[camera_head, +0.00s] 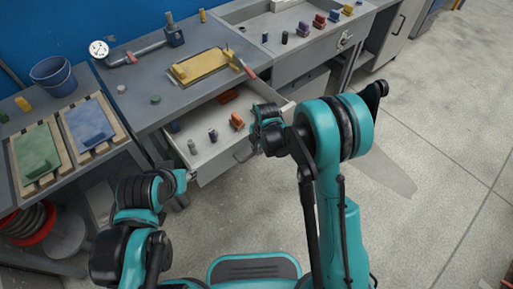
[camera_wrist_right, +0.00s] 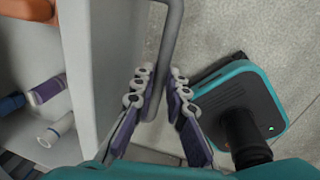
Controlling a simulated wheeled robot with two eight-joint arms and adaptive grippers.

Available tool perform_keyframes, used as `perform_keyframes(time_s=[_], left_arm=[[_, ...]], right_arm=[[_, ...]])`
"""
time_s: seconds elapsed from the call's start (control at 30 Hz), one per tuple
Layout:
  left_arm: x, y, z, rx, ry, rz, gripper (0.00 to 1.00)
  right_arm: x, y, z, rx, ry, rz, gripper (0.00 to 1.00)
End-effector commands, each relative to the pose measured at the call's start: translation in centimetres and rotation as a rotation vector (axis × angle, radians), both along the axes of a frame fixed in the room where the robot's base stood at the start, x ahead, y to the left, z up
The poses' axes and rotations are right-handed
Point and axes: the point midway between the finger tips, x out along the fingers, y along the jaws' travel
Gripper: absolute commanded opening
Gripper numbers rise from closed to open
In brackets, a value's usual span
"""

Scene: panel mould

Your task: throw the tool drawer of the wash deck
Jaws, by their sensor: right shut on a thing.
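A grey drawer (camera_head: 208,160) stands pulled out from under the grey bench deck (camera_head: 140,92), with several small items inside. My right gripper (camera_head: 258,140) is at the drawer's front, at its bar handle (camera_head: 242,154). In the right wrist view the fingers (camera_wrist_right: 158,92) are closed around the handle bar (camera_wrist_right: 168,45), beside the drawer's front panel (camera_wrist_right: 100,50). My left gripper (camera_head: 181,182) is low at the left, apart from the drawer, and its jaws are too small to make out.
A yellow board (camera_head: 200,66) and a gauge (camera_head: 99,49) sit on the deck. A blue bucket (camera_head: 52,76) stands left. Another drawer (camera_head: 315,55) is at the right. The floor at right is clear.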

Motion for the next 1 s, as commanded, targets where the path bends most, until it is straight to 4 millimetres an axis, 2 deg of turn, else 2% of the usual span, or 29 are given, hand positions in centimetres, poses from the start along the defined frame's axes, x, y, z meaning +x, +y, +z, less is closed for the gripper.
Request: perform_keyframes(time_s=[0.07, 0.1, 0.17, 0.2, 0.57, 0.67, 1.0], left_arm=[[0.0, 0.0, 0.0, 0.000, 0.000, 0.000, 0.40], [0.0, 0.0, 0.0, 0.000, 0.000, 0.000, 0.40], [0.0, 0.0, 0.0, 0.000, 0.000, 0.000, 0.40], [0.0, 0.0, 0.0, 0.000, 0.000, 0.000, 0.40], [0.0, 0.0, 0.0, 0.000, 0.000, 0.000, 0.40], [0.0, 0.0, 0.0, 0.000, 0.000, 0.000, 0.40], [0.0, 0.0, 0.0, 0.000, 0.000, 0.000, 0.40]], right_arm=[[0.0, 0.0, 0.0, -0.001, 0.000, 0.000, 0.00], [0.0, 0.0, 0.0, -0.001, 0.000, 0.000, 0.16], [0.0, 0.0, 0.0, -0.001, 0.000, 0.000, 0.32], [0.0, 0.0, 0.0, -0.001, 0.000, 0.000, 0.34], [-0.1, -0.1, 0.5, -0.001, -0.001, 0.000, 0.34], [-0.3, -0.2, 1.9, -0.001, -0.001, 0.000, 0.34], [-1.4, -1.0, 8.9, 0.000, 0.000, 0.000, 0.34]])
